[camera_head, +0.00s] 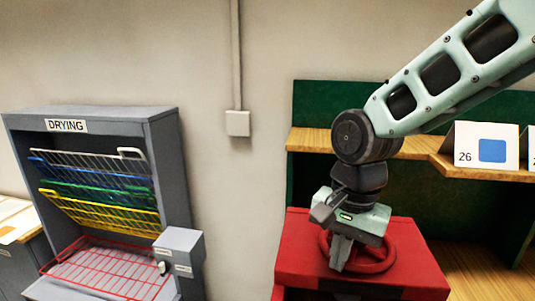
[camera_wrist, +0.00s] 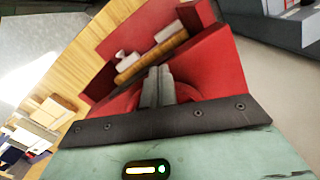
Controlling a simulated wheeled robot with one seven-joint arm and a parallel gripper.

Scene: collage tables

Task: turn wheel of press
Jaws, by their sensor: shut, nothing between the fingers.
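The red press (camera_head: 300,245) stands on the wooden bench, with its red wheel (camera_head: 378,262) lying flat on top. My gripper (camera_head: 338,262) points down over the left part of the wheel, its fingers shut and apparently within or against the ring. The gripper body hides part of the wheel, and I cannot tell whether the fingers touch it. In the wrist view the two grey fingers (camera_wrist: 158,87) are together with nothing between them, in front of the red press (camera_wrist: 218,62). Red curved parts of the wheel (camera_wrist: 125,103) show beside them.
A grey drying rack (camera_head: 160,130) with coloured wire shelves stands at the left. A grey box (camera_head: 180,250) is at its front right. A green-backed wooden shelf (camera_head: 415,147) with a card marked 26 (camera_head: 482,146) is behind the press. Bare wall separates rack and shelf.

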